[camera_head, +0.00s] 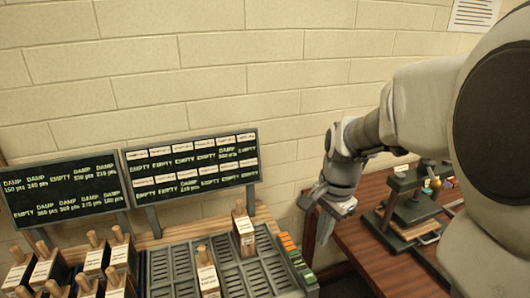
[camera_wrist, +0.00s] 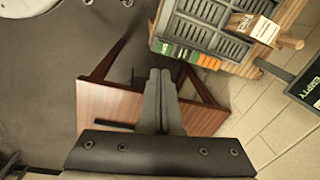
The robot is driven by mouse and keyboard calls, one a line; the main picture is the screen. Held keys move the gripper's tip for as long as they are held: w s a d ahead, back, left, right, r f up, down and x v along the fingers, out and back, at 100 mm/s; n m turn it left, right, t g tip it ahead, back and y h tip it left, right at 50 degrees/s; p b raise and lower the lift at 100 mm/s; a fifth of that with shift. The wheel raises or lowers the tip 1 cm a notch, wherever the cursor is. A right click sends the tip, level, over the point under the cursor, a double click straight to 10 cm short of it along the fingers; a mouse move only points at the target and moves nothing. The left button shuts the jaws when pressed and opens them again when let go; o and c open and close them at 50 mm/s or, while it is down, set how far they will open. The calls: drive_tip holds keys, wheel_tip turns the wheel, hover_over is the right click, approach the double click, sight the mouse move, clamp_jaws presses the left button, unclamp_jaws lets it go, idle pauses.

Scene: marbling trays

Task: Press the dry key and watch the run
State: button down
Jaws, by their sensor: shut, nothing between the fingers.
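A strip of coloured keys runs along the right end of the slotted rack (camera_head: 222,262). Orange keys (camera_head: 288,243) sit toward the wall and green keys (camera_head: 308,277) toward the front. In the wrist view the green keys (camera_wrist: 166,48) and orange keys (camera_wrist: 208,62) lie beyond and right of the fingertips. Their lettering is too small to read, so I cannot tell which is the dry key. My gripper (camera_head: 322,212) is shut and empty, to the right of the keys and apart from them. Its closed fingers also show in the wrist view (camera_wrist: 159,75).
Two dark boards (camera_head: 65,188) and (camera_head: 192,168) behind the rack read DAMP, EMPTY and several points figures. Labelled wooden-handled blocks stand on the rack, one (camera_head: 243,235) near the keys. A brown table (camera_head: 365,250) with a press (camera_head: 408,208) is at right.

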sight(315, 277)
drive_tip(key=shift+w+d+f+m+g+p, duration=0.2)
drive_tip(key=shift+w+d+f+m+p, duration=0.1)
drive_tip(key=shift+w+f+m, duration=0.35)
drive_tip(key=shift+w+d+f+m+g+p, duration=0.15)
drive_tip(key=shift+w+d+f+m+g, duration=0.1)
drive_tip(key=shift+w+f+m, duration=0.35)
wheel_tip(315, 277, down, 14)
drive_tip(key=shift+r, duration=0.1)
drive_tip(key=shift+f, duration=0.2)
